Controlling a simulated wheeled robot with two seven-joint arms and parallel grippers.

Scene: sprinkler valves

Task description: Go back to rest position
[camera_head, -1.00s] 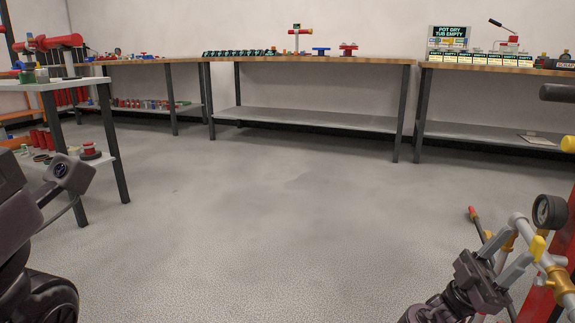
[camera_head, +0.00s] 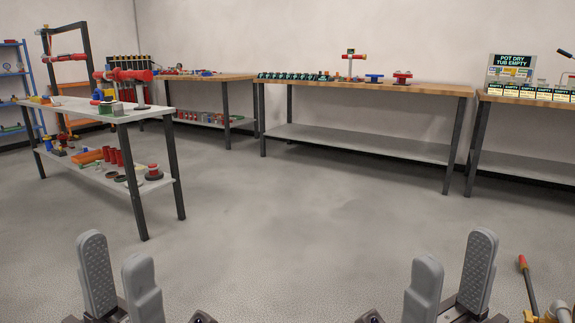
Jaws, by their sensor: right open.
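My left gripper (camera_head: 122,272) is at the bottom left of the head view. Its two grey fingers point up and stand apart, with nothing between them. My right gripper (camera_head: 450,275) is at the bottom right, fingers up and apart, also empty. Both are over the open floor in the picture and touch nothing that I can see. The lower parts of both arms are cut off by the bottom edge.
A grey two-level table (camera_head: 85,107) with red fittings stands at the left. A long wooden-topped bench (camera_head: 365,88) stands at the back, and another bench (camera_head: 530,99) at the right. A red-tipped lever (camera_head: 527,283) is near my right gripper. The middle floor is clear.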

